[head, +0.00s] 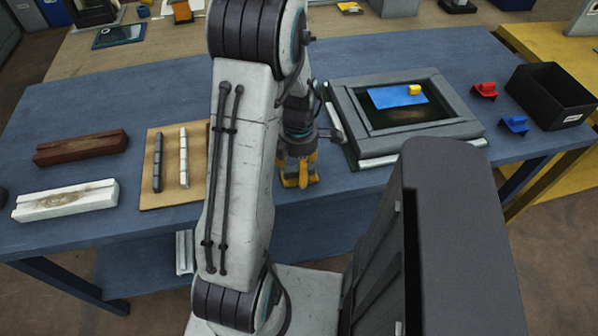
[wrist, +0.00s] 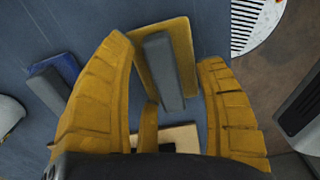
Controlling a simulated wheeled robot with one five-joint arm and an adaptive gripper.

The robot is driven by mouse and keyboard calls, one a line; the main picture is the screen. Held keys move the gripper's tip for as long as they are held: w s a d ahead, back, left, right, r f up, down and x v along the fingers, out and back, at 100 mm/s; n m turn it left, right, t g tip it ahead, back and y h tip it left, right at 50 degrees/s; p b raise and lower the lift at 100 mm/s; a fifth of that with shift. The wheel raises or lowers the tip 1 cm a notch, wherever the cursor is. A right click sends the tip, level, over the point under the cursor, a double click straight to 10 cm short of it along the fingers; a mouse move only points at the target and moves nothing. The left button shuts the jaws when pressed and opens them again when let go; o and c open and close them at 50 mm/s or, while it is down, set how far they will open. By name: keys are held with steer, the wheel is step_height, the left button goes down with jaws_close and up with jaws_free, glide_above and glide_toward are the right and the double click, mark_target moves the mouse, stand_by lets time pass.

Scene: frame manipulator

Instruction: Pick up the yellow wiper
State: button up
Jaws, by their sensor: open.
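The yellow wiper (wrist: 183,38) lies on the blue tabletop in the wrist view. It is a flat yellow pad with a long grey handle (wrist: 160,62) on top. My gripper (wrist: 165,54) is open, with its two yellow fingers on either side of the handle. The wrist view does not show whether they touch the wiper or how high they are above it. In the head view my gripper (head: 298,176) points down near the table's front edge. My arm hides much of that spot, and I cannot clearly separate the wiper from the yellow fingers there.
A blue wiper (wrist: 66,67) with a grey handle lies left of my gripper in the wrist view. In the head view a grey frame (head: 455,100) stands right of my arm, a board (head: 150,198) with two bars lies left. A black bin (head: 545,108) stands far right.

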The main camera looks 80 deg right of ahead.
steer(key=shift+c, duration=0.2)
steer(key=c, duration=1.2)
steer(key=shift+r, duration=0.1)
steer(key=shift+c, duration=0.2)
steer(key=shift+r, duration=0.45)
jaws_close()
steer(key=r, duration=0.3)
steer(key=shift+s+a+r, duration=0.1)
steer(key=shift+s+r, duration=0.15)
steer(key=s+a+r, duration=0.5)
steer(key=s+r, duration=0.1)
steer(key=s, duration=0.3)
steer(key=shift+s+a+r+b, duration=0.25)
steer(key=shift+s+b, duration=0.1)
steer(key=shift+b, duration=0.1)
